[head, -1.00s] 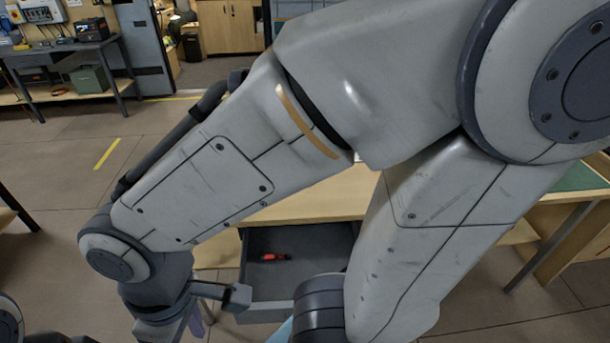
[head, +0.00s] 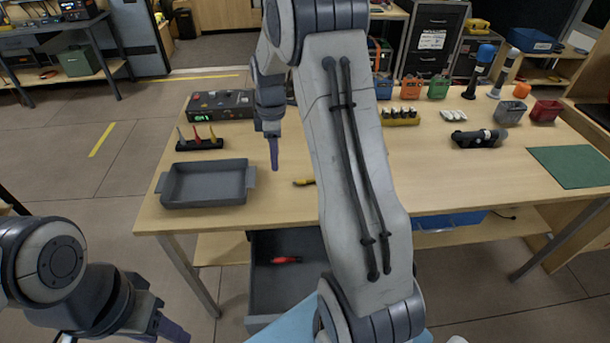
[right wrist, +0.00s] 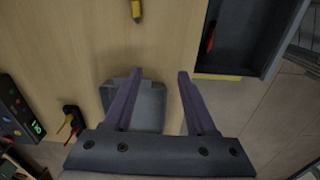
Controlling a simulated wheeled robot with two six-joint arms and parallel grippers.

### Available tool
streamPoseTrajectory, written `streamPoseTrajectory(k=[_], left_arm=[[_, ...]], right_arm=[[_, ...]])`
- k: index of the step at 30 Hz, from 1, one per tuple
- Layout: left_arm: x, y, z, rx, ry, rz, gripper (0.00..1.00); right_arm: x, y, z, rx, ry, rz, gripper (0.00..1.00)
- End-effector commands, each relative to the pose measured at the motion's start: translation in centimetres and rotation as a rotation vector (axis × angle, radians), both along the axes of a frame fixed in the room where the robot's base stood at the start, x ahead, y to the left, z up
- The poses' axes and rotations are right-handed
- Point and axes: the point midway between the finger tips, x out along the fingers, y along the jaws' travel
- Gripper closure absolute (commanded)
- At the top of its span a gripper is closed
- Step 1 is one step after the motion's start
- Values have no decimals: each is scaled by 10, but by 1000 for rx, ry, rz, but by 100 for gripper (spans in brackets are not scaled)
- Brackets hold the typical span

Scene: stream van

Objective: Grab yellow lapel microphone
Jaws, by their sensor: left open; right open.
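A small yellow item with a dark end (head: 304,182) lies flat on the wooden table beside my right forearm; it also shows at the top of the right wrist view (right wrist: 136,10). A black rack (head: 200,145) holds upright pointed pieces, one of them yellow (head: 213,134). I cannot tell which yellow item is the lapel microphone. My right gripper (head: 273,152) points down above the table, between the rack and the lying item; the right wrist view shows its purple fingers (right wrist: 158,90) apart and empty. My left gripper (head: 165,325) hangs low at the bottom left, open, away from the table.
An open drawer (head: 268,305) under the table holds a red item (head: 286,260). A control box (head: 222,105), yellow holder (head: 400,119) and green mat (head: 568,168) are on the table.

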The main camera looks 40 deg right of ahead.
Motion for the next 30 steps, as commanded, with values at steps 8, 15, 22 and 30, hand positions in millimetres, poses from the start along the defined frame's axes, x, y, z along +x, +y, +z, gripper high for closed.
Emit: streamPoseTrajectory(k=[8,15,22,30], left_arm=[[0,0,3,0,0,0,52],[0,0,7,0,0,0,52],[0,0,10,0,0,0,52],[0,0,22,0,0,0,52]], right_arm=[[-2,-109,-40,-9,14,75,43],[-3,-113,-76,-8,16,82,43],[-3,-111,-94,-8,16,82,43],[-2,-105,-132,-8,16,81,43]])
